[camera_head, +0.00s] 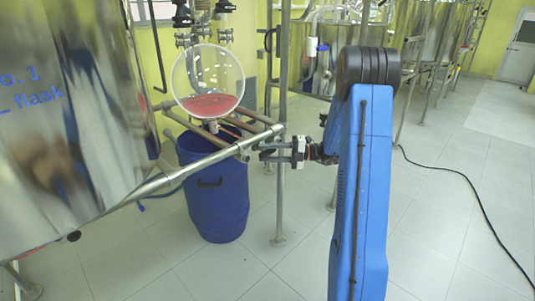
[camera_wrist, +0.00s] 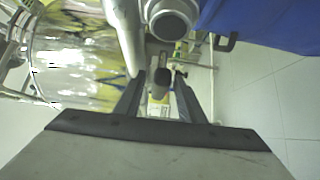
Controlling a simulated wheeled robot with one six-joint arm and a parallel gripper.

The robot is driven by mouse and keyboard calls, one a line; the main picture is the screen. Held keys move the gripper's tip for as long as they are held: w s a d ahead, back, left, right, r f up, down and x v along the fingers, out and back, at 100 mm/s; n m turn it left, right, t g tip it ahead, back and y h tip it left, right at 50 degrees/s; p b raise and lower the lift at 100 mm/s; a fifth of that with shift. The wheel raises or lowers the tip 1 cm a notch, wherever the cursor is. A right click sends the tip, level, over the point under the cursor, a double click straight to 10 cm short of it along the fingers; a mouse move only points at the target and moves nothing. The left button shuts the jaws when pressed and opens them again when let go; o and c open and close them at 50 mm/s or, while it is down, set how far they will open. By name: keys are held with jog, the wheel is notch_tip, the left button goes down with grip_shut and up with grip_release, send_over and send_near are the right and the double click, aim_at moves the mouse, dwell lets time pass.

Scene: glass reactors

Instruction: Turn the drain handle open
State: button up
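The round glass flask (camera_head: 208,85) holds red liquid at its bottom and sits in a metal pipe frame. A drain outlet (camera_head: 213,126) shows under it; its handle cannot be made out in the head view. My gripper (camera_head: 262,151) is beside the frame's right corner, pointing left. In the wrist view my gripper (camera_wrist: 158,90) has its two dark fingers apart. A small dark-ended grey piece, possibly the drain handle (camera_wrist: 163,77), shows in the gap between the fingertips. Whether it lies between them or beyond them, I cannot tell. No contact is visible.
A blue drum (camera_head: 213,195) stands below the flask. A frame rail (camera_head: 190,168) runs close to my gripper, and a vertical post (camera_head: 280,200) stands behind it. A large steel vessel (camera_head: 60,110) fills the left. The floor at right is open, with a black cable (camera_head: 470,185).

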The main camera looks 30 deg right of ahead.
grip_shut()
jog(key=shift+n, duration=0.3)
jog(key=n+h, duration=0.2)
jog(key=shift+g+h, duration=0.4)
jog(key=n+h, duration=0.2)
jog(key=h, duration=0.1)
jog(key=n+h, duration=0.2)
jog(key=h, duration=0.1)
jog(key=shift+h, duration=0.3)
jog(key=n+t+h, duration=0.1)
jog(key=n+h, duration=0.1)
jog(key=h, duration=0.1)
jog(key=shift+h, duration=0.3)
